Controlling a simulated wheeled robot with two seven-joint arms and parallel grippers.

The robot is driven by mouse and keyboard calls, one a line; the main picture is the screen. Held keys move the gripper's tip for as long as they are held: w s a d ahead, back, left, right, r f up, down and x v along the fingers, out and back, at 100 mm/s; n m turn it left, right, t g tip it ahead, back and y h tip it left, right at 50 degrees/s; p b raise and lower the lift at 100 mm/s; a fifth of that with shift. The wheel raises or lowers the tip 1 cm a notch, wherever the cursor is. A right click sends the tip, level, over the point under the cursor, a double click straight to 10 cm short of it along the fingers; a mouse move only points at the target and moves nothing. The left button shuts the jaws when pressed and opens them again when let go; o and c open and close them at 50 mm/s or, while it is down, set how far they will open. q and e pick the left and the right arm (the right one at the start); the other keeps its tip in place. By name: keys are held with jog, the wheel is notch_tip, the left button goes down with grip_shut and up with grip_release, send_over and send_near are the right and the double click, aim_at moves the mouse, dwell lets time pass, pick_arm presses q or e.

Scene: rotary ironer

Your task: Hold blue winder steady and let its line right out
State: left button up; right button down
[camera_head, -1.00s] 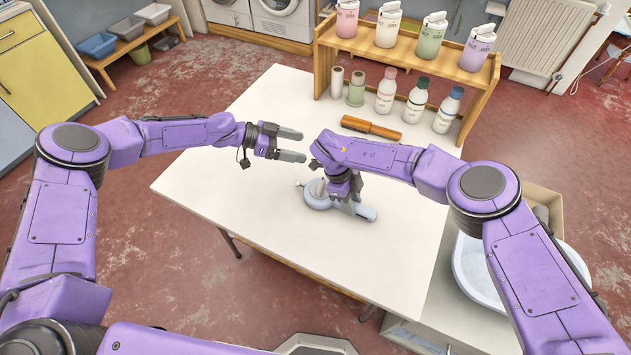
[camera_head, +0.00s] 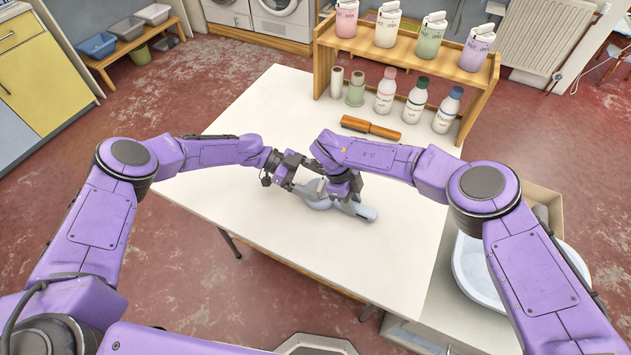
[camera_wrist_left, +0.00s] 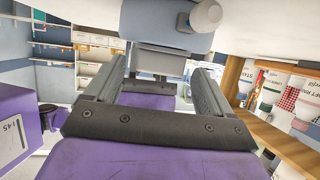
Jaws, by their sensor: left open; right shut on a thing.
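The blue winder (camera_head: 364,212) is pale grey-blue and lies on the white table (camera_head: 262,222), its round end left and its handle right. My right gripper (camera_head: 346,198) is shut on it from above and hides its middle. My left gripper (camera_head: 303,176) is open, just left of and close to the right gripper, by the winder's round end. In the left wrist view the winder (camera_wrist_left: 160,25) fills the top, with a whitish knob (camera_wrist_left: 205,15). The open left fingers (camera_wrist_left: 155,82) have part of my right gripper beyond them. I cannot tell whether they touch anything. No line shows.
A wooden shelf (camera_head: 408,45) with several bottles stands at the table's back. A white basin (camera_head: 474,268) is at the right. The table's left and front parts are clear.

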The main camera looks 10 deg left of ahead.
pick_arm(q)
jog(key=shift+d+f, duration=0.1)
jog(key=shift+d, duration=0.2)
jog(key=shift+c, duration=0.3)
jog(key=c, duration=1)
